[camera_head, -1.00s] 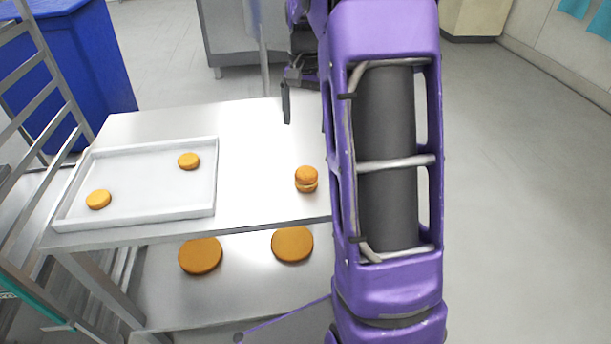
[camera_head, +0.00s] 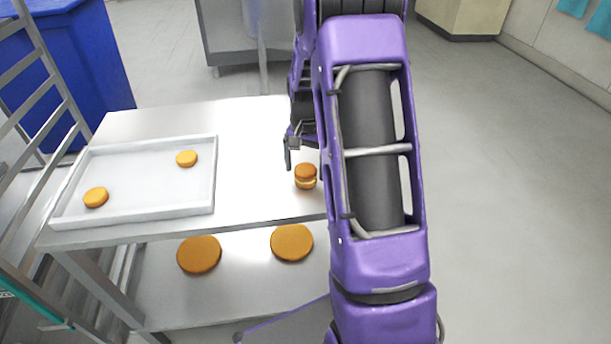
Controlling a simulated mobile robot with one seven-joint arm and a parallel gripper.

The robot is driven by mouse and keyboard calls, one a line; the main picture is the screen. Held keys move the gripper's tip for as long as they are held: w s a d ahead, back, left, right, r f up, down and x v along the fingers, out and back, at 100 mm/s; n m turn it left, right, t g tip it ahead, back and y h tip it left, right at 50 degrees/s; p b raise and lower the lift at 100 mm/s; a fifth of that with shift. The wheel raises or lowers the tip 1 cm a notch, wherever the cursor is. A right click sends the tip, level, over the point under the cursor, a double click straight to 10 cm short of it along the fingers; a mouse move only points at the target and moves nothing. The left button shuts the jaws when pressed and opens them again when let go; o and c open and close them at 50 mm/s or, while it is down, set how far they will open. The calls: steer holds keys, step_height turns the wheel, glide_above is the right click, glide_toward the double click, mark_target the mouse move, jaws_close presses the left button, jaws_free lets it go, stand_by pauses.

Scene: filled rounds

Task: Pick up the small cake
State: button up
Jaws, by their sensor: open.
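A small cake (camera_head: 305,176), two golden-brown rounds with a pale layer between them, stands on the steel table (camera_head: 262,190) near its front right. My gripper (camera_head: 296,152) is open and empty just behind and above the small cake, apart from it as far as I can see. One dark finger shows at the left; the other finger is partly hidden by my purple arm.
A white tray (camera_head: 140,219) on the table's left holds two single rounds (camera_head: 96,197) (camera_head: 187,158). Two larger brown rounds (camera_head: 200,254) (camera_head: 292,243) lie on the lower shelf. A metal rack (camera_head: 35,100) stands at the left, with a blue bin (camera_head: 75,60) behind.

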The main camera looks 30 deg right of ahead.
steer(key=shift+f, duration=0.95)
steer(key=shift+c, duration=0.2)
steer(key=c, duration=0.7)
steer(key=shift+r, duration=0.1)
